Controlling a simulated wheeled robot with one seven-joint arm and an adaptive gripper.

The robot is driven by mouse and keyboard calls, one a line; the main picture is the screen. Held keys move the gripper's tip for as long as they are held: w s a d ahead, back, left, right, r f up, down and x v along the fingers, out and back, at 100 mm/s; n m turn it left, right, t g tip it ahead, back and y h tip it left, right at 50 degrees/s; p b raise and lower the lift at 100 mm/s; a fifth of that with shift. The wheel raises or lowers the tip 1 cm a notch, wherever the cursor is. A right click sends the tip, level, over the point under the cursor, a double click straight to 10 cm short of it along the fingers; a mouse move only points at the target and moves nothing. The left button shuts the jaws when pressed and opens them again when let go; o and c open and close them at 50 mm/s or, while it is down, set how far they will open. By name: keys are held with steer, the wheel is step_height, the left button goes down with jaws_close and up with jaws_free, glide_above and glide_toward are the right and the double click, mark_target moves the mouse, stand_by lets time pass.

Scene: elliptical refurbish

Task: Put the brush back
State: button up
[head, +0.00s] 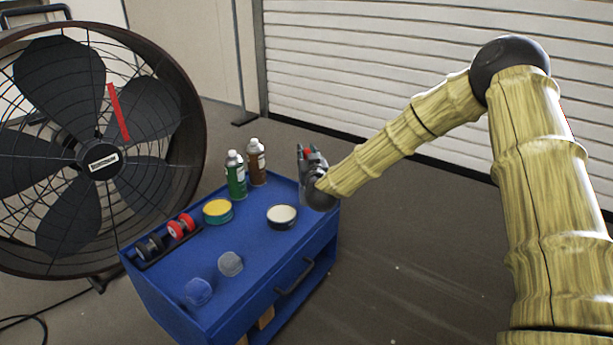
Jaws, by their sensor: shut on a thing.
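My gripper (306,156) is at the back right of the blue cart (262,254), raised near its right end. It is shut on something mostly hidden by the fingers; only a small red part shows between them. I take this to be the brush, but its shape and bristles cannot be made out. No other brush shows on the cart top.
On the cart stand a green bottle (236,178), a brown bottle (256,163), a yellow-lidded tin (217,211), a pale-topped dark tin (282,216), red (181,226) and dark (150,247) spool-like items, and two round pads (231,264). A large fan (100,158) stands left.

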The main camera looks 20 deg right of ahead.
steer(key=shift+f+b, duration=1)
steer(key=shift+f, duration=1.45)
steer(key=o, duration=1)
steer(key=shift+s+a+r, duration=0.1)
steer(key=shift+s+r, duration=0.1)
steer(key=shift+s, duration=0.15)
steer(key=s+a+p, duration=0.1)
steer(key=s+p, duration=0.3)
steer(key=s, duration=0.7)
steer(key=shift+s+a, duration=0.15)
steer(key=shift+a, duration=0.05)
steer(key=shift+f, duration=0.1)
